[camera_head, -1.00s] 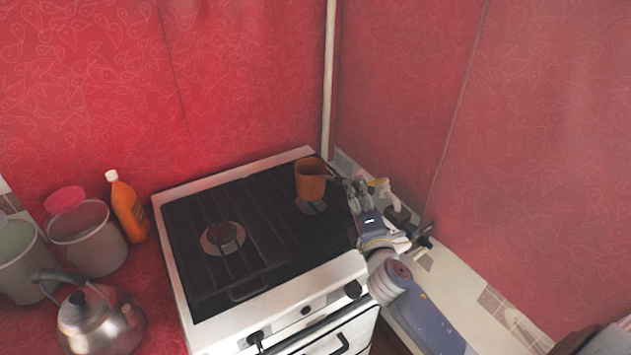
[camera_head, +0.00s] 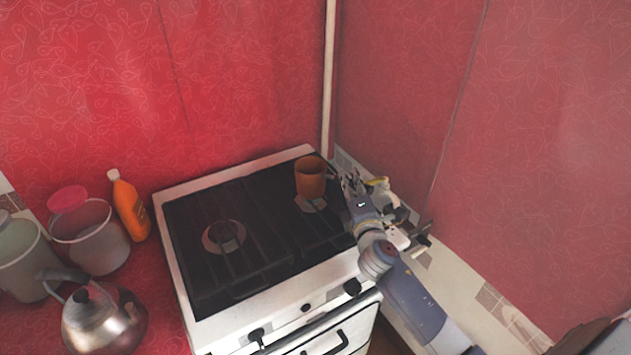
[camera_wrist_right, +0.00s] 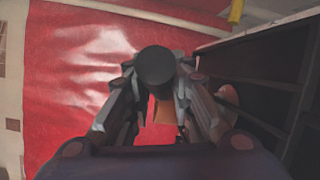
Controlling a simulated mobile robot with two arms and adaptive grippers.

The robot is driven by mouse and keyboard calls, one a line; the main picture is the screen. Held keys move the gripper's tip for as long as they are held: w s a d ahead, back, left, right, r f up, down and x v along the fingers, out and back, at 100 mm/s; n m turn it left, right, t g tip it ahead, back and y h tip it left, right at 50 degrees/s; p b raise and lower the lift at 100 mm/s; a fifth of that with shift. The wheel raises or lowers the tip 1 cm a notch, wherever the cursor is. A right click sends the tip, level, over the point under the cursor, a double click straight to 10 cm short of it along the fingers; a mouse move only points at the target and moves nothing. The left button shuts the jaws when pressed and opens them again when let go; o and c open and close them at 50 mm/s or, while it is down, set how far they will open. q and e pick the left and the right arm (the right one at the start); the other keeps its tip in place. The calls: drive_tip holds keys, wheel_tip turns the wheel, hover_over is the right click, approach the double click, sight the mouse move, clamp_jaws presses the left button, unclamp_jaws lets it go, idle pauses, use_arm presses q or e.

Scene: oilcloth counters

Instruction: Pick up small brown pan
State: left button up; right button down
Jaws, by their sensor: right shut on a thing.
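The small brown pan (camera_head: 310,180) is upright over the back right part of the stove, just behind a burner; I cannot tell if it is touching the grate. My right gripper (camera_head: 347,184) is at its right side, shut on its handle. In the right wrist view the fingers (camera_wrist_right: 157,88) close around the dark round handle end (camera_wrist_right: 156,66), and a bit of the orange-brown pan (camera_wrist_right: 163,111) shows between them. The fingers hide most of the handle. My left gripper is not in view.
The white stove (camera_head: 258,333) has a dark grate top, clear on the left. A kettle (camera_head: 104,320), an orange bottle (camera_head: 130,208) and grey buckets (camera_head: 97,245) stand left of it. Red walls close in behind and to the right.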

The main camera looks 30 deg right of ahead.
drive_tip(key=shift+r, duration=0.1)
drive_tip(key=shift+r, duration=0.15)
drive_tip(key=shift+r, duration=1.65)
drive_tip(key=a+r+b+v, duration=0.1)
drive_tip(key=b+v, duration=0.1)
drive_tip(key=v, duration=1.3)
drive_tip(key=shift+s+a+r+b, duration=0.15)
drive_tip(key=shift+a+r+b, duration=0.1)
drive_tip(key=shift+b, duration=0.05)
idle(1.4)
